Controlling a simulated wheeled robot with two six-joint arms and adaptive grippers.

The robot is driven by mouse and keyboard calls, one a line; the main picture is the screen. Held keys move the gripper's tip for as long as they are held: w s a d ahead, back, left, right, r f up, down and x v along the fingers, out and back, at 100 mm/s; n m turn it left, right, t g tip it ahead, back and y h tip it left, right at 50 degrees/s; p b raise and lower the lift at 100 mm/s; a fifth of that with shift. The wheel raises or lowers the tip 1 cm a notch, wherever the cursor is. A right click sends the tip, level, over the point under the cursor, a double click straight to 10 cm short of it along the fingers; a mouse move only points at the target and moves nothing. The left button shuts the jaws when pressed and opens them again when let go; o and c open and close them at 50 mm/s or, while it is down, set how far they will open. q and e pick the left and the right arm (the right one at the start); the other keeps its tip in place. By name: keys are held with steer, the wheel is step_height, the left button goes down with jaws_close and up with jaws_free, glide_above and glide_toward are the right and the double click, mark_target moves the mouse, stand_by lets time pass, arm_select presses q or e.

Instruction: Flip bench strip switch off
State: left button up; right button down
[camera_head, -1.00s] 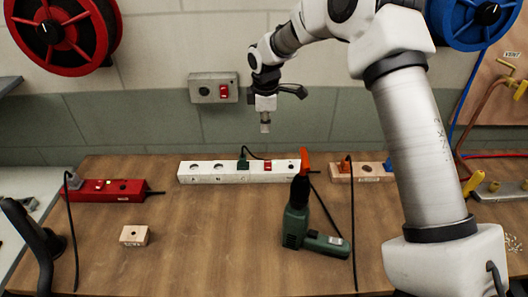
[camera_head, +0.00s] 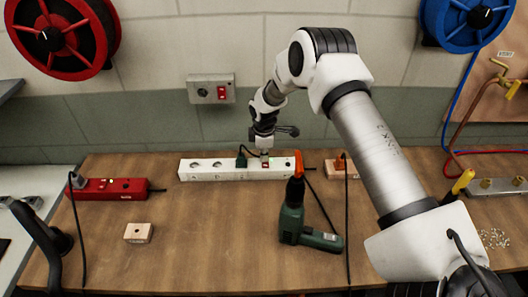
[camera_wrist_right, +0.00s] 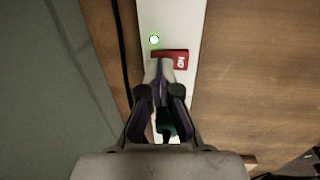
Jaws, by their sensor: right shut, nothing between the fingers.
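The white bench strip (camera_head: 225,174) lies along the back of the wooden bench. A green-black plug is in it near the red switch (camera_head: 266,164). In the right wrist view the red switch (camera_wrist_right: 180,60) has "ON" lettering, and a green light (camera_wrist_right: 154,40) glows on the strip (camera_wrist_right: 180,18). My right gripper (camera_head: 265,154) is shut and empty, with its tips pointing down at the switch. In the wrist view its tips (camera_wrist_right: 160,68) overlap the switch's near-left part; I cannot tell whether they touch it. My left gripper is not in view.
A red strip (camera_head: 112,189) lies left and a wooden block (camera_head: 138,233) in front. A wall box (camera_head: 211,89) with a red switch hangs above. The front middle is clear.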

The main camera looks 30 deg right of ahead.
steer(key=shift+f+b, duration=0.65)
steer(key=shift+b, duration=0.25)
steer(key=shift+r+p, duration=0.35)
steer(key=shift+p, duration=0.05)
steer(key=shift+s+a+p, duration=0.25)
steer(key=shift+s+p, duration=0.2)
steer(key=shift+p, duration=0.1)
steer(key=shift+s+a, duration=0.15)
steer(key=shift+s, duration=0.05)
steer(key=shift+w+r, duration=0.1)
